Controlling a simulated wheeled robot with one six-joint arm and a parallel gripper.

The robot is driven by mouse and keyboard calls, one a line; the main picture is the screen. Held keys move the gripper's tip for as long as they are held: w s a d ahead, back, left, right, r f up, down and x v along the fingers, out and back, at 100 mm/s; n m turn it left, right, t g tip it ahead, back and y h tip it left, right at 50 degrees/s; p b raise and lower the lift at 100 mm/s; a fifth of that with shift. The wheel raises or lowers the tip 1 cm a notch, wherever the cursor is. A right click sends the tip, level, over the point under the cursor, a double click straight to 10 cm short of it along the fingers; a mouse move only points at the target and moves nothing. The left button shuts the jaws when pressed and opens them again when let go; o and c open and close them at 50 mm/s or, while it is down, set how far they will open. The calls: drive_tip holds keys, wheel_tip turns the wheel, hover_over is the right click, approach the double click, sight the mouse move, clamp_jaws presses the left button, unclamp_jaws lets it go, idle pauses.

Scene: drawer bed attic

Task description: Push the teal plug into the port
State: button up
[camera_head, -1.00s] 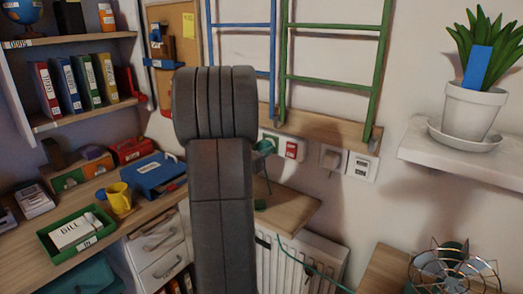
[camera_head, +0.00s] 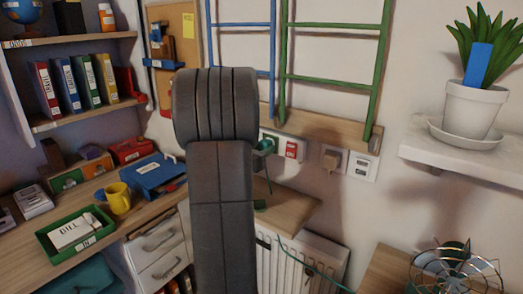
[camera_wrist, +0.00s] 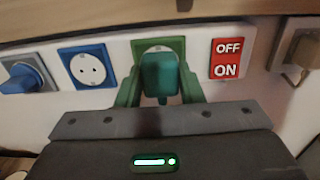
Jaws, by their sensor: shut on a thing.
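The teal plug (camera_wrist: 160,76) is between the green fingers of my gripper (camera_wrist: 158,88) in the wrist view. The fingers are shut on its sides. The plug is in front of a green-framed socket (camera_wrist: 158,45) on the wall, and it covers most of that socket's face. I cannot tell how deep the plug sits in it. In the head view my arm hides most of this, and only a bit of the green socket (camera_head: 270,141) and a teal-green part by it show. A teal cord (camera_head: 310,262) hangs lower down by the radiator.
A blue socket (camera_wrist: 89,68) is left of the green one, with a blue plug (camera_wrist: 25,77) further left. A red OFF/ON switch (camera_wrist: 227,59) is close on the right, then a brown plug (camera_wrist: 300,50). A wooden rail (camera_head: 325,130) runs just above.

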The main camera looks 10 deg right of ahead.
drive_tip(key=shift+w+d, duration=0.25)
drive_tip(key=o, duration=1)
drive_tip(key=v, duration=1.4)
drive_tip(key=shift+w+d, duration=0.1)
drive_tip(key=shift+w, duration=0.05)
drive_tip(key=x, duration=1.3)
drive_tip(key=shift+w+d, duration=0.2)
